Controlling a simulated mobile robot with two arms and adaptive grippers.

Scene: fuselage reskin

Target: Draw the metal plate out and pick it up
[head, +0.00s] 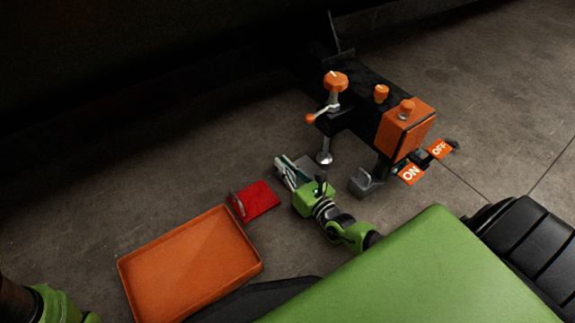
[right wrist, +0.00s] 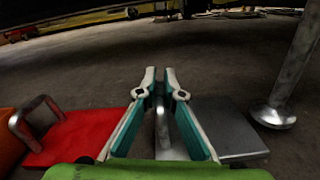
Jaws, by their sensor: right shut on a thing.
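The metal plate (right wrist: 228,132) is a flat grey square with an upright handle (right wrist: 161,128), seen in the right wrist view. In the head view the plate (head: 312,162) shows partly behind my right gripper, near the foot of the machine. My right gripper (head: 284,168) is low over the floor and shut on the plate's handle, which stands between the fingers in the wrist view (right wrist: 162,90). The plate looks level and close to the floor; I cannot tell whether it touches. My left gripper is out of view; only part of that arm shows at the lower left.
A red plate with a metal handle (head: 262,201) lies left of my right gripper, beside an orange tray (head: 190,262). The black and orange machine (head: 408,128), with its metal foot (head: 325,158) and ON/OFF pedals, stands behind and right.

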